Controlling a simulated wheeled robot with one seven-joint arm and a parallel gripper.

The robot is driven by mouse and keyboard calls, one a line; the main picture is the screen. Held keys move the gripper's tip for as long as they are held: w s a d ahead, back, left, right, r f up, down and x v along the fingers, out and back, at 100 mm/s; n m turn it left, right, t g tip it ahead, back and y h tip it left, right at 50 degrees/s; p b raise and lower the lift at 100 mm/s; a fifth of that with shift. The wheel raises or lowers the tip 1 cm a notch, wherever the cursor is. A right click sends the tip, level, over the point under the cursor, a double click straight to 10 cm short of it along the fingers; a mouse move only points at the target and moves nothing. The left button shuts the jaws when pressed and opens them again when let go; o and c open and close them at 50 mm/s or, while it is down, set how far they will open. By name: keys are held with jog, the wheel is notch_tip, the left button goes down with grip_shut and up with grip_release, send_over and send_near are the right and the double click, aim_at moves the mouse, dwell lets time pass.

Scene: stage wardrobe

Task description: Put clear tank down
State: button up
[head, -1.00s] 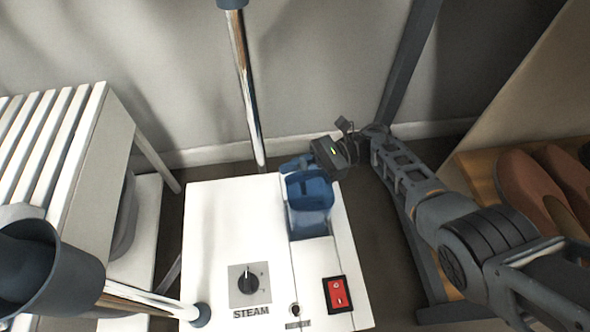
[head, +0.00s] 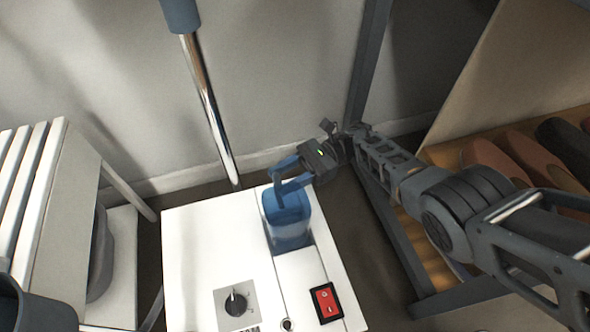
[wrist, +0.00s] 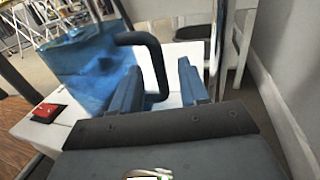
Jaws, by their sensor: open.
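The clear tank (head: 287,222), a blue-tinted see-through box, sits upright in the recess of the white steamer base (head: 200,245) in the head view. In the wrist view the tank (wrist: 85,70) fills the upper left, with its dark looped handle (wrist: 155,60) on the side towards me. My gripper (head: 282,172) is at the top back of the tank. Its blue fingers are open, with the handle between them in the wrist view and a gap beside it. The tank's underside is hidden in the recess.
The steamer base carries a dial (head: 235,301) and a red switch (head: 326,302). A metal pole (head: 207,100) stands behind it. A white slatted bench (head: 45,200) is at left. A dark rack post (head: 366,70) and a shoe shelf (head: 440,156) are at right.

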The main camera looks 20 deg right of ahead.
jog(key=shift+v, duration=1.6)
jog(key=shift+r, duration=0.1)
